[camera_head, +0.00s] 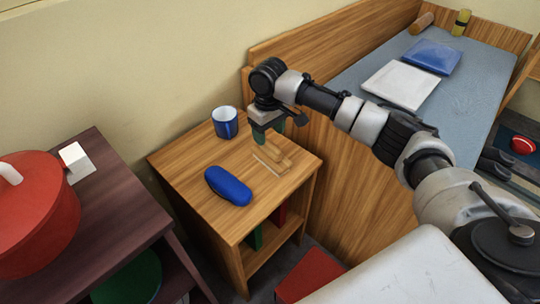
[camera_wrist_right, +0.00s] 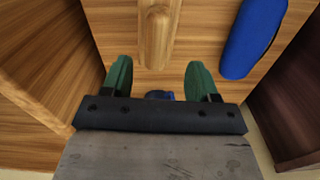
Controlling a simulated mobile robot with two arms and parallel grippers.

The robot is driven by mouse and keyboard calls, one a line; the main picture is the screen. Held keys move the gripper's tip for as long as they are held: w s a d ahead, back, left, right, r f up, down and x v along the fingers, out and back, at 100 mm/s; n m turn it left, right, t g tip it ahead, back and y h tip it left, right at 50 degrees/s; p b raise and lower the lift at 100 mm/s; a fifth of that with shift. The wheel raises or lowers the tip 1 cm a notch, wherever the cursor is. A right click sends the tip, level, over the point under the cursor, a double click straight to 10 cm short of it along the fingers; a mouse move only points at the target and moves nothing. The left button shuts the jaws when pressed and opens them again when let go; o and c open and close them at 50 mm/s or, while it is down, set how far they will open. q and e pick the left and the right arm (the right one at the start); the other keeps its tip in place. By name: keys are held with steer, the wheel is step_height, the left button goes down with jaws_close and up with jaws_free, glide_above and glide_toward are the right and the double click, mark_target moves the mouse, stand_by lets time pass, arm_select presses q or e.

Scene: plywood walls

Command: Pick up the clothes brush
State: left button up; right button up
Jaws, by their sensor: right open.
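The clothes brush (camera_head: 277,158) is a long light-wood piece lying on the small wooden nightstand (camera_head: 190,170), near its right side. In the right wrist view the wooden brush (camera_wrist_right: 158,32) points toward the gap between my fingers. My right gripper (camera_head: 270,130) is open and empty above the nightstand, just behind the brush in the head view. Its two green fingers (camera_wrist_right: 160,80) are spread, with the brush ahead of them and not between them. The gripper partly hides the brush's far end in the head view. My left gripper is not in view.
A blue case (camera_head: 228,186) lies left of the brush, and a blue mug (camera_head: 225,122) stands behind it. The bed's wooden side (camera_head: 345,190) rises right of the nightstand. A dark table (camera_head: 120,200) with a red pot (camera_head: 35,215) is at left.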

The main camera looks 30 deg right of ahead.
mark_target(271, 144)
steer(key=shift+f, duration=0.75)
steer(key=f, duration=0.1)
steer(key=f+b, duration=0.1)
steer(key=f, duration=0.2)
steer(key=shift+s+d, duration=0.1)
steer(key=shift+d, duration=0.2)
steer(key=shift+f, duration=0.4)
steer(key=c, duration=1)
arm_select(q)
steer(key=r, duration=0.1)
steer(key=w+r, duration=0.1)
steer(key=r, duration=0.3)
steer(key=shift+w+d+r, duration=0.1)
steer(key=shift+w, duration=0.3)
arm_select(e)
steer(key=shift+c, duration=0.2)
steer(key=shift+r, duration=0.1)
